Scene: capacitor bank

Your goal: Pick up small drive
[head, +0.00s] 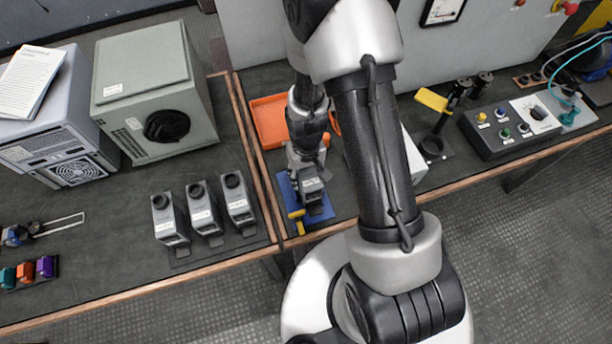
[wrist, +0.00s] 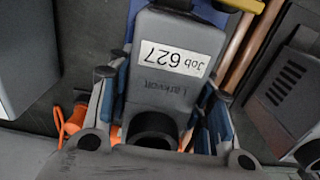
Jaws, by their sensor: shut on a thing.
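The small drive (wrist: 165,95) is a grey box with a black round knob and a white label reading "Job 627" in the wrist view. It also shows in the head view (head: 311,186), over a blue mat or tray (head: 288,190) near the front edge of the bench. My gripper (wrist: 158,120) is shut on the drive, with a finger on each side of it. In the head view my gripper (head: 305,165) reaches down onto it from behind. I cannot tell whether the drive touches the blue surface. Its underside is hidden.
Three similar grey units (head: 203,208) stand in a row to the left. An orange tray (head: 270,122) lies behind my gripper. A yellow-handled item (head: 297,214) lies beside the drive. A large grey cabinet (head: 145,90) stands back left, and a control box (head: 512,125) right. Copper-coloured strips (head: 250,150) run between bench sections.

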